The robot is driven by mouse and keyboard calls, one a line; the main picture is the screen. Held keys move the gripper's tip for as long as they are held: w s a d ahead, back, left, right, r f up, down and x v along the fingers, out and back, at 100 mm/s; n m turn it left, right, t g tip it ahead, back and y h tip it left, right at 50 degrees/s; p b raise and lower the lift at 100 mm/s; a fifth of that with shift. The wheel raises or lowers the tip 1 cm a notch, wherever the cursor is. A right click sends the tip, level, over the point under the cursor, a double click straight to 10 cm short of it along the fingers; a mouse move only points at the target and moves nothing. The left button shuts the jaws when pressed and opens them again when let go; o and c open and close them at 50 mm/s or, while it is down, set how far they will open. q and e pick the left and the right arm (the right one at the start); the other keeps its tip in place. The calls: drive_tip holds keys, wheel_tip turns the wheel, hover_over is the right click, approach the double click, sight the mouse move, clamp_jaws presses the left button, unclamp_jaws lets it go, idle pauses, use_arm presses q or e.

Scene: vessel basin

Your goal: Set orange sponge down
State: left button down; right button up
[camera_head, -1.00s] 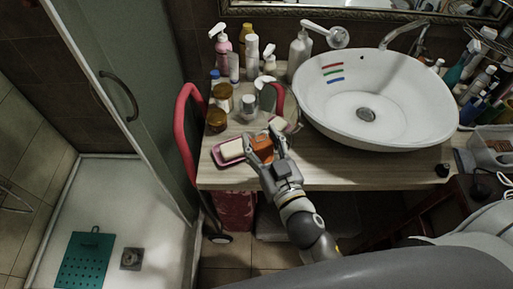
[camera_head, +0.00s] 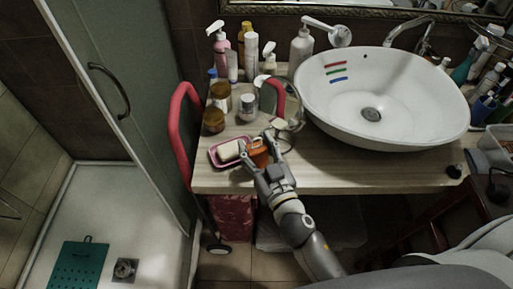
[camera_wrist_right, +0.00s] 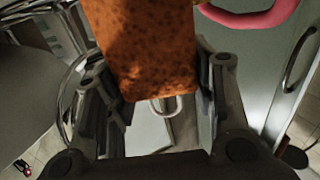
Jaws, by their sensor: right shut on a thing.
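The orange sponge (camera_head: 258,153) is between the fingers of my right gripper (camera_head: 261,150), over the front left part of the wooden counter (camera_head: 340,170). In the right wrist view the speckled orange sponge (camera_wrist_right: 145,45) fills the top middle, between the two dark fingers of the gripper (camera_wrist_right: 158,95). The gripper is shut on it. I cannot tell whether the sponge touches the counter. A pink soap dish (camera_head: 217,161) with a pale soap bar (camera_head: 230,150) lies just left of the sponge. My left gripper is not in view.
The white basin (camera_head: 385,100) with coloured stripes stands to the right. A round mirror (camera_head: 297,115) is behind the gripper. Several bottles and jars (camera_head: 214,120) crowd the back left. A red curved rail (camera_head: 172,125) borders the counter's left edge.

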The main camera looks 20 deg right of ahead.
drive_tip(key=shift+f, duration=0.1)
drive_tip(key=o, duration=1)
drive_tip(key=shift+s, duration=0.1)
